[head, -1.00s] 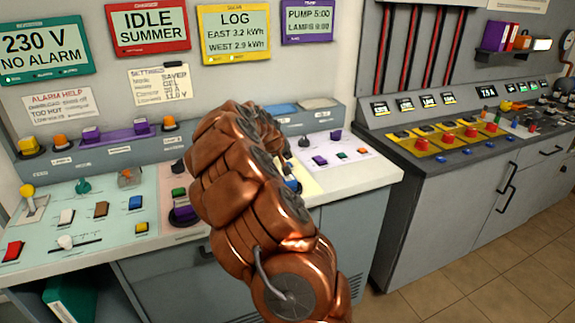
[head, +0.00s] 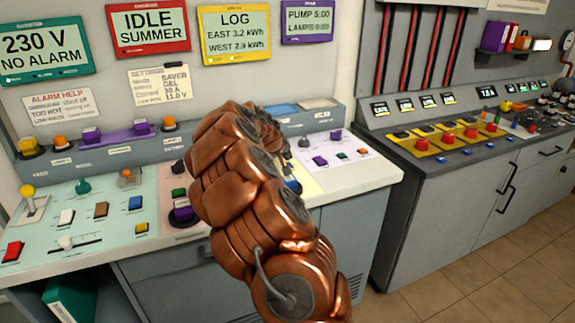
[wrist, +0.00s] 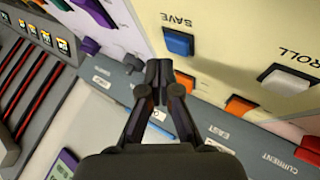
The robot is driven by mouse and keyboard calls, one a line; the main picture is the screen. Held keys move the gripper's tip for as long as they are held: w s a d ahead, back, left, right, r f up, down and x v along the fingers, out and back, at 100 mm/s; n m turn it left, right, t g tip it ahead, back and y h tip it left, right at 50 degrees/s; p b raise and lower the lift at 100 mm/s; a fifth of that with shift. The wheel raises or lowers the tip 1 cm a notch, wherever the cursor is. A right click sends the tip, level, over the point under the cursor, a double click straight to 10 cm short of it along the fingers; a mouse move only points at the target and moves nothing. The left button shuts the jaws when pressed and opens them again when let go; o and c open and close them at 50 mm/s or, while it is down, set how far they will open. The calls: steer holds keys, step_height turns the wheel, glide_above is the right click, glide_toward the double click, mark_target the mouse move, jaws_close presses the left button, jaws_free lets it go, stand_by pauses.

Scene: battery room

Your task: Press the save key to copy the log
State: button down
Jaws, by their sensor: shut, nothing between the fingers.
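The save key is a blue key (wrist: 178,42) on the cream panel, with the label SAVE beside it upside down in the wrist view. My gripper (wrist: 158,72) is shut and empty. Its fingertips appear just below and left of the blue key in the wrist view; I cannot tell their height above the panel. In the head view my copper arm covers the gripper and most of the cream panel; a bit of blue (head: 293,185) shows at its right edge. The LOG screen (head: 235,33) reads EAST 3.2 kWh and WEST 2.9 kWh.
Near the blue key are a white key (wrist: 287,79) labelled "ROLL", its label cut off, and orange keys (wrist: 240,107). A raised ledge (wrist: 205,125) with labels runs behind the panel. A purple key (head: 320,161) sits on the pale panel to the right.

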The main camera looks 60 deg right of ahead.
steer(key=shift+f, duration=0.1)
steer(key=shift+f+b, duration=0.35)
steer(key=shift+f, duration=0.25)
stand_by(0.6)
steer(key=shift+s+a+f+b, duration=0.15)
steer(key=shift+f+b, duration=0.3)
steer(key=shift+f, duration=0.25)
stand_by(0.6)
steer(key=shift+d+r, duration=0.2)
steer(key=shift+r, duration=1)
steer(key=shift+w+r+p, duration=0.2)
steer(key=shift+r+p, duration=0.55)
steer(key=shift+r, duration=1.75)
